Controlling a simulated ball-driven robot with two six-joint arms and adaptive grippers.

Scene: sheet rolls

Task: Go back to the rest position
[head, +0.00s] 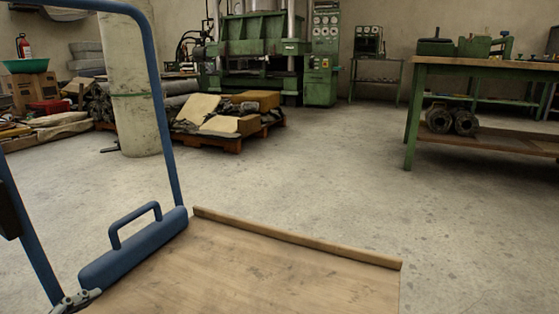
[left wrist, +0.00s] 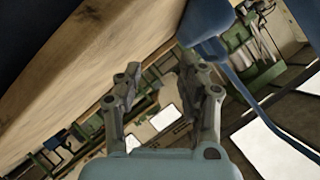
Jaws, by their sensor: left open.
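My left gripper (left wrist: 165,82) is open in the left wrist view, its two grey fingers apart with nothing between them. Part of it appears to show at the bottom left of the head view (head: 77,299), close to the near end of a blue bar with a loop handle (head: 135,255). I cannot tell whether they touch. The bar lies along the left edge of a wooden deck (head: 260,275), which also fills the upper left of the left wrist view (left wrist: 90,55). My right gripper is not in view.
A blue tubular frame (head: 160,95) rises at the deck's left side. A wooden lip (head: 300,238) edges the deck's far side. Beyond are a pale column (head: 130,75), a loaded pallet (head: 210,142), a green press (head: 255,45) and a workbench (head: 490,66). The middle floor is clear.

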